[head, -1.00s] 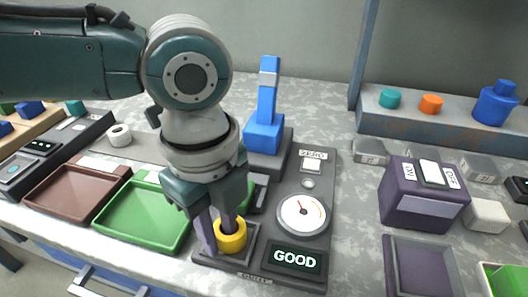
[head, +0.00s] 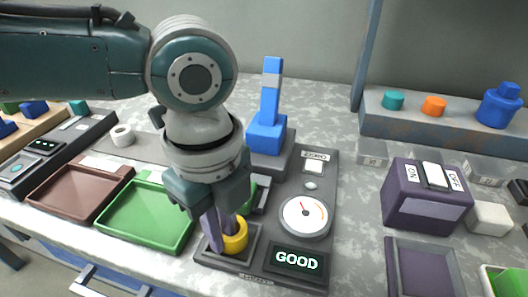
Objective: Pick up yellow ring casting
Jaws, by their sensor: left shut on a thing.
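The yellow ring casting (head: 236,240) sits at the dark square pad of the gauge station (head: 245,262), at the front left of that station. My left gripper (head: 225,234) reaches down from above with its fingers at the ring. One finger is outside the ring's left side and the other goes into its hole, so the jaws are shut on the ring's wall. I cannot tell whether the ring touches the pad. My right gripper is not in view.
The gauge station has a dial (head: 305,217), a display reading GOOD (head: 296,262) and a blue lever (head: 268,110). A green tray (head: 150,222) and a brown tray (head: 75,190) stand left. A purple switch box (head: 427,212) stands right.

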